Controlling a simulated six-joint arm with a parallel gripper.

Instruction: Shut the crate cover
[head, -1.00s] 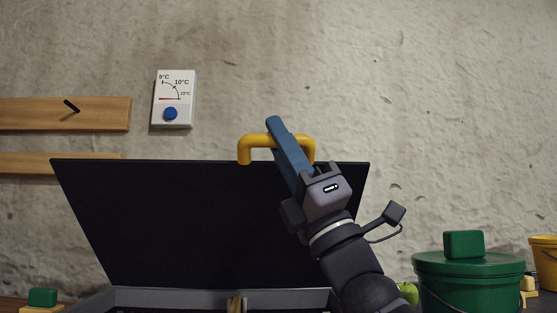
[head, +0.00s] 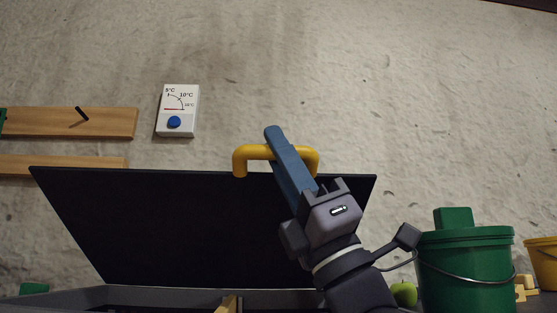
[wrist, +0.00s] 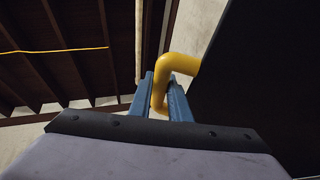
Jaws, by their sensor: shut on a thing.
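The crate cover (head: 190,225) is a black panel standing raised and open in the head view. In the wrist view the cover (wrist: 265,85) fills the right side. A yellow handle (head: 246,153) sits on the cover's top edge; it also shows in the wrist view (wrist: 182,64). My gripper (head: 280,143) has blue fingers across the handle, and in the wrist view the fingers (wrist: 164,95) are on both sides of it, shut on it. The crate (head: 150,297) shows only its grey rim at the bottom of the head view; its inside is mostly hidden.
A green lidded bucket (head: 465,265) stands at the right, with a green apple (head: 403,293) beside it and a yellow bucket (head: 545,262) farther right. A white thermometer box (head: 178,110) and wooden boards (head: 60,121) are on the wall behind.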

